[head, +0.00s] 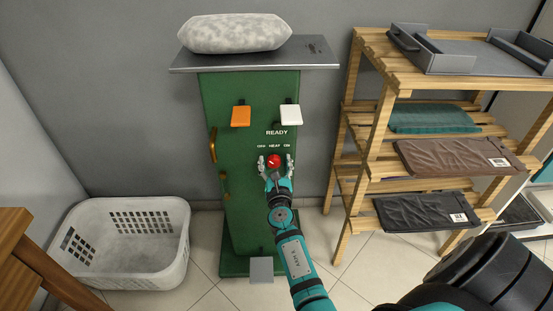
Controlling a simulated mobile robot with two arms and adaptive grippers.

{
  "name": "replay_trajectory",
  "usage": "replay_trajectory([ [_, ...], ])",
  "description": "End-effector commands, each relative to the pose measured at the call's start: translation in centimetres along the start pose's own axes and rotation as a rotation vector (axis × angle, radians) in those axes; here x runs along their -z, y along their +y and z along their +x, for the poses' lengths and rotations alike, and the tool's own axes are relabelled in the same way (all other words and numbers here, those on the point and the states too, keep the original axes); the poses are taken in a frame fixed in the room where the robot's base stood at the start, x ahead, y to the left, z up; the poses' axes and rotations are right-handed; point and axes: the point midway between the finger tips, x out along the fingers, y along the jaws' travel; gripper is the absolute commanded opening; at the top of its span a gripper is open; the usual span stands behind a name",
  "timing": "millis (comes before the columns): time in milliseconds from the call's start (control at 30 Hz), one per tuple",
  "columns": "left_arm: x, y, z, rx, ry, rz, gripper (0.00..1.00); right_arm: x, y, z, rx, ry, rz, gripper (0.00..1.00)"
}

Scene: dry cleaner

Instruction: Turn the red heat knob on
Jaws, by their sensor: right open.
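The red heat knob (274,161) is on the front of the green press cabinet (235,215), under the words OFF, HEAT and ON. My right gripper (275,162) is in front of the knob, with one finger to its left and one to its right. The fingers are open, and I cannot tell whether either touches the knob. The knob's pointer direction is too small to tell. My left gripper does not show.
An orange switch (241,116) and a white switch (290,114) sit above the knob. A grey pad (234,33) lies on the metal top (190,62). A white basket (180,240) stands left, a wooden shelf rack (385,105) right.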

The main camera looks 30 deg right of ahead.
Motion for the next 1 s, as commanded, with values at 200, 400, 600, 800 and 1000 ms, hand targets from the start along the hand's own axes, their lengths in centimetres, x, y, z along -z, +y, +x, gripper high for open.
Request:
replay_trajectory([
  [200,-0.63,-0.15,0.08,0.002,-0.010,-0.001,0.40,-0.02,0.02,0.00,0.000,0.000,0.000,0.62],
  [400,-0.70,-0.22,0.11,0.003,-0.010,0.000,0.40,-0.02,0.02,0.00,0.000,0.000,0.000,0.40],
  [600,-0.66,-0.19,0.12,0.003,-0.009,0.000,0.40,-0.02,0.03,0.01,0.000,0.000,0.000,0.14],
  [800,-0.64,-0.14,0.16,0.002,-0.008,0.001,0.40,0.00,0.03,0.01,0.000,-0.001,0.005,0.07],
  [1000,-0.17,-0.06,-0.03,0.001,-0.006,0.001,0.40,0.06,-0.02,0.01,-0.001,-0.004,0.055,0.07],
])
